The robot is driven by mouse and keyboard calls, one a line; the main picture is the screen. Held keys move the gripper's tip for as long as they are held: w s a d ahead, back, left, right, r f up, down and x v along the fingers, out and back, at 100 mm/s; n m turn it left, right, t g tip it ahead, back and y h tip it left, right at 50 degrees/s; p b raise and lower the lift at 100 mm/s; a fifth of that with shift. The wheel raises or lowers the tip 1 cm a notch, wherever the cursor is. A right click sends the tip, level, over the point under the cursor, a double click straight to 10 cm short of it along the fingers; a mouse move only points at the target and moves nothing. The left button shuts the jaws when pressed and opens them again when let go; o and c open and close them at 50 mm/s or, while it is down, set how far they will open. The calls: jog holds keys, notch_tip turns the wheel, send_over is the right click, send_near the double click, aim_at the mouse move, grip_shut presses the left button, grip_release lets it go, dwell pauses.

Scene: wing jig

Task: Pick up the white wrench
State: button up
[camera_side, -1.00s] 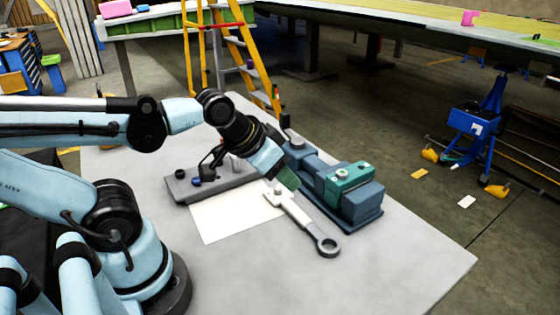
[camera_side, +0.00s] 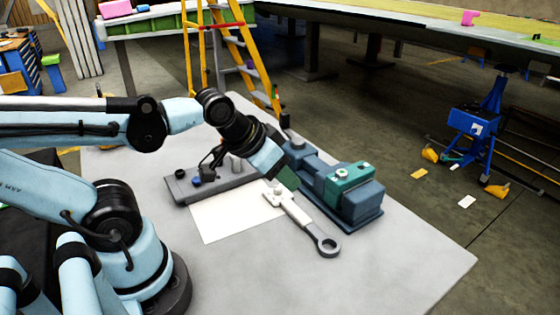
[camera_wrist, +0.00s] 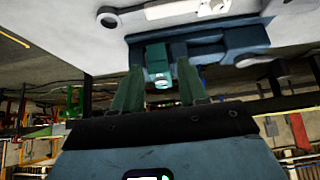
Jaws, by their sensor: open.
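The white wrench (camera_side: 300,212) lies on the grey table, with its ring end toward the front right and its other end at the edge of a white sheet. It also shows at the top of the wrist view (camera_wrist: 180,9). My gripper (camera_side: 288,180) is above the wrench's far end in the side view, and I cannot tell the exact gap. In the wrist view my gripper (camera_wrist: 159,75) has its two green fingers apart, with nothing held between them. The wrench lies beyond the fingertips there, not between them.
A blue-green vise (camera_side: 350,197) stands close to the wrench's right side. A grey tool block (camera_side: 215,182) stands to the left, behind the white sheet (camera_side: 222,222). The front of the table (camera_side: 370,275) is clear. A yellow ladder (camera_side: 245,60) stands behind the table.

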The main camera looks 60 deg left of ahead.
jog(key=o, duration=0.3)
jog(key=m+g, duration=0.7)
jog(key=m, duration=1.1)
send_over(294, 208)
notch_tip(294, 208, down, 3)
jog(key=shift+f, duration=5.35)
